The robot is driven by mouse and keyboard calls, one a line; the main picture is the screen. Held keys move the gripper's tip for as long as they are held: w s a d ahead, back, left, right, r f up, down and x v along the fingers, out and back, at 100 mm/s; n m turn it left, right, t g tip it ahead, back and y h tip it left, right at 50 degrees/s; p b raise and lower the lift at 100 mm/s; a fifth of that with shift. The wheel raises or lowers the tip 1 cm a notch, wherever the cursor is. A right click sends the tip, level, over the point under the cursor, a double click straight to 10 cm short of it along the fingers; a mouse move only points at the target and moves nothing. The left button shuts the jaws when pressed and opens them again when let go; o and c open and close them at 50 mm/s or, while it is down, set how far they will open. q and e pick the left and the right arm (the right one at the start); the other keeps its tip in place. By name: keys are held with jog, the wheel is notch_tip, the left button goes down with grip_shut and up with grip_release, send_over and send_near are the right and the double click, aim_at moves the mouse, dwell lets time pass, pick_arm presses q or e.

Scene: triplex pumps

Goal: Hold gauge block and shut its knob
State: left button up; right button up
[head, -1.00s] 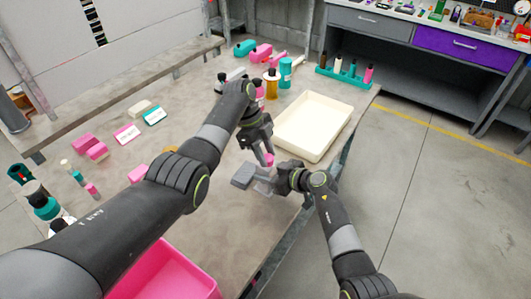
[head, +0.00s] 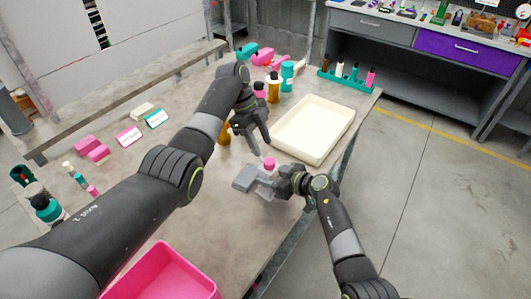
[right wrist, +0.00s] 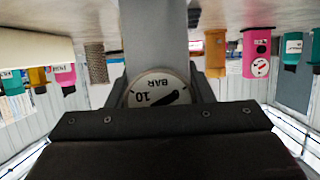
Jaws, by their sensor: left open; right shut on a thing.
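The gauge block (head: 245,180) is grey, with a pink knob (head: 269,164) on its top, near the table's right edge in the head view. My right gripper (head: 268,184) is shut on the block from the right. In the right wrist view the block (right wrist: 157,45) stands between the fingers, with its round white dial (right wrist: 157,90) upside down, reading 10 BAR. My left gripper (head: 250,142) is open and empty, above and up-left of the knob, apart from it. Which way the knob is turned cannot be told.
A cream tray (head: 313,128) lies just behind the block. A pink bin (head: 165,275) is at the front. Several bottles (head: 273,88) and a teal rack (head: 345,82) stand farther back. Pink blocks (head: 92,149) and labels (head: 129,136) lie left. The table edge is close on the right.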

pick_arm(q)
jog(key=v, duration=0.6)
jog(key=shift+r, duration=0.2)
jog(key=shift+w+a, duration=0.1)
jog(key=shift+a, duration=0.05)
pick_arm(e)
jog(key=o, duration=1.4)
